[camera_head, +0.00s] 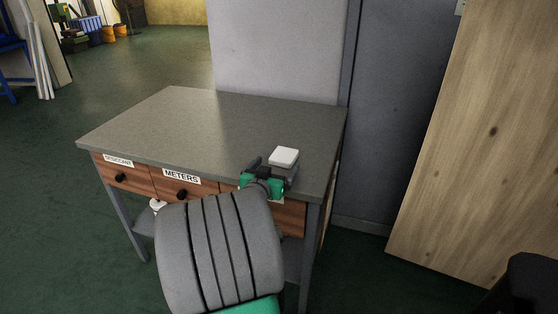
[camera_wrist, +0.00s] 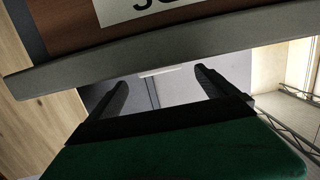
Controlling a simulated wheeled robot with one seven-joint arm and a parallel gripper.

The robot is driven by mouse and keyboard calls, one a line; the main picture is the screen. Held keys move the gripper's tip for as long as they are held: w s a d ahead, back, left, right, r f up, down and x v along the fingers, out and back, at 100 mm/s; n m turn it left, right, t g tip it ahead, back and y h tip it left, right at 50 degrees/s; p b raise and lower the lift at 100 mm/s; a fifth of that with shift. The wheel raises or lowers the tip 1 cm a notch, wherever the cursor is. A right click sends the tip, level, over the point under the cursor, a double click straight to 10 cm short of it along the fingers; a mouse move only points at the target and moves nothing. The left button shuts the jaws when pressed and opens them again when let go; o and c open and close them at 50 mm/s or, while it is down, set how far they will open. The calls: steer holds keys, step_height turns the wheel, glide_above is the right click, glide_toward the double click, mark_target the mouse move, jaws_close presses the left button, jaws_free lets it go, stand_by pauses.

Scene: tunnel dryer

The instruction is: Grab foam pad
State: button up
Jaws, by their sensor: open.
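A small white block, which looks like the foam pad (camera_head: 284,156), shows near the right front of the grey-topped desk (camera_head: 225,125). My gripper (camera_head: 272,167) is at the desk's front edge, just in front of and partly below the pad in the picture. Its two dark fingers are apart, and I cannot tell whether the pad lies between them. In the wrist view the open fingers (camera_wrist: 162,90) point towards the desk edge (camera_wrist: 170,53). A thin pale strip shows between them; I cannot tell whether it is the pad.
Drawers labelled DESICCANT (camera_head: 119,171) and METERS (camera_head: 181,185) are at the desk's front; my arm hides part of the right drawer. A pale panel (camera_head: 280,50) stands behind the desk. A wooden board (camera_head: 480,150) leans at the right. The desktop's left is clear.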

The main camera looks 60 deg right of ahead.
mark_target(282, 157)
steer(key=x, duration=0.6)
steer(key=shift+a, duration=0.15)
steer(key=c, duration=1.4)
